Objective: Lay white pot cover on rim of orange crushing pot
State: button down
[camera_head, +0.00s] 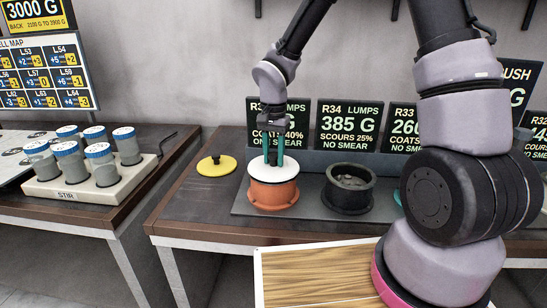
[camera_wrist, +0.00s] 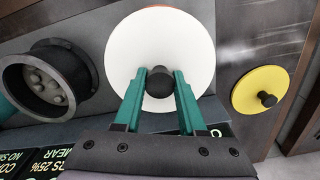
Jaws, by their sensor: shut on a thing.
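The white pot cover (camera_head: 267,171) is a round disc with a dark knob, and it also shows large in the wrist view (camera_wrist: 135,60). My gripper (camera_head: 273,157) points down at the cover, its green fingers (camera_wrist: 160,88) shut on the knob. The orange crushing pot (camera_head: 273,194) stands on the dark mat directly beneath the cover. The cover sits at the pot's top, over its opening. Whether it touches the rim all round cannot be told. In the wrist view the cover hides nearly all of the pot.
A black pot (camera_head: 348,192) holding grey lumps stands open just right of the orange pot. A yellow cover (camera_head: 217,166) lies to the left on the bench. A rack of jars (camera_head: 87,162) is on the left bench.

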aim_at(274, 154)
jog(key=shift+f, duration=0.2)
jog(key=shift+f, duration=0.2)
jog(key=shift+c, duration=2.4)
grip_release()
notch_tip(274, 154, up, 12)
jog(key=r, duration=0.1)
jog(key=s+d+r+n+t+y, duration=0.1)
jog(key=s+d+r+t, duration=0.6)
jog(key=s+d+r, duration=0.8)
jog(key=d+r+y, duration=0.1)
jog(key=d, duration=0.2)
jog(key=shift+n, duration=0.3)
jog(key=shift+d+r, duration=0.1)
